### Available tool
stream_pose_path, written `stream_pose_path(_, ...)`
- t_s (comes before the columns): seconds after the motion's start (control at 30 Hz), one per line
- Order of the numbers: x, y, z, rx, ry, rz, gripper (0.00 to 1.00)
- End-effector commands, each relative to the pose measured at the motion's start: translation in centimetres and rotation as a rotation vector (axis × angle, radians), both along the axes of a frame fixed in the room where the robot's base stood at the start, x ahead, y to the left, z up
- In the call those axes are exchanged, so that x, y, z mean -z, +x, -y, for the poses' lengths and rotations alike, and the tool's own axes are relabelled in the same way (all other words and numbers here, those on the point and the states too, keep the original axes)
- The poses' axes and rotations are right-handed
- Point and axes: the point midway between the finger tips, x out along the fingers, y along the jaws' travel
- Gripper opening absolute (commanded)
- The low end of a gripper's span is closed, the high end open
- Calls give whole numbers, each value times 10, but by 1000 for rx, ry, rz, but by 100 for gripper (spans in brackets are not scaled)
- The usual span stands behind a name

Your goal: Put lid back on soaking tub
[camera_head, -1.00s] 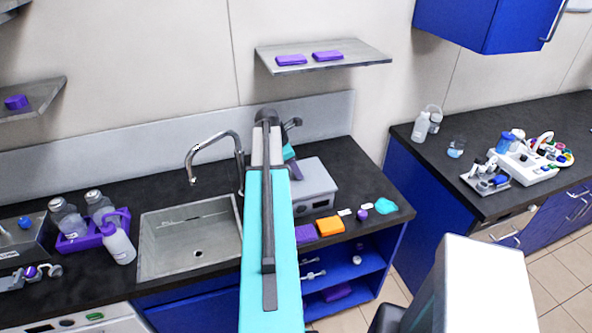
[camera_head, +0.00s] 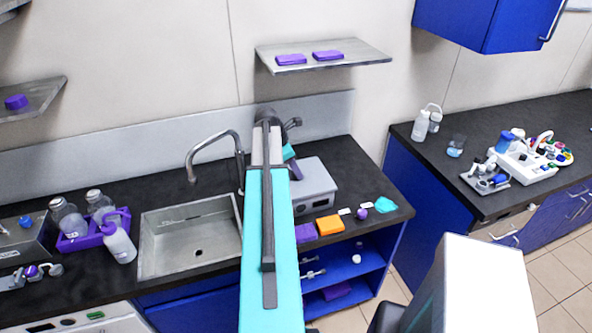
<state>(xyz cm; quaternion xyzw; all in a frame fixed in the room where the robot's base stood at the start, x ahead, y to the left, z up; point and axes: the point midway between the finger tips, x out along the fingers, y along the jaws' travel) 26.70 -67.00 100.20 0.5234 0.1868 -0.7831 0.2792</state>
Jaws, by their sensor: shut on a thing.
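My cyan arm reaches up the middle of the picture and bends down behind itself. A small dark end part, which looks like my gripper (camera_head: 296,172), shows just right of the arm, above or in front of a grey box (camera_head: 318,190). Its fingertips and what they hold are hidden. I cannot make out a loose lid. A steel box (camera_head: 38,243) with a label and a blue knob-like thing (camera_head: 25,222) stands at the left edge, cut off by the frame. I cannot tell for sure which box is the soaking tub.
A sink (camera_head: 165,257) with a tall tap (camera_head: 215,150) lies left of my arm. A purple rack (camera_head: 78,242) with bottles stands beside it. Purple and orange blocks (camera_head: 330,226) lie at the counter's front. A wall shelf (camera_head: 350,55) hangs above.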

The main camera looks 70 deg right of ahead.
Motion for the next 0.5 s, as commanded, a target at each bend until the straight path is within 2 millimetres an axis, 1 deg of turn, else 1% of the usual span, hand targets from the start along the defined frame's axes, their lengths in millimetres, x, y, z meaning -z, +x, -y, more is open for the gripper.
stream_pose_path(0.3,0,0,0,0,-1,0,0)
stream_pose_path(0.33,0,0,0,0,-1,0,22)
stream_pose_path(0.43,0,0,0,0,-1,1,39)
stream_pose_path(0.5,0,0,0,0,-1,1,41)
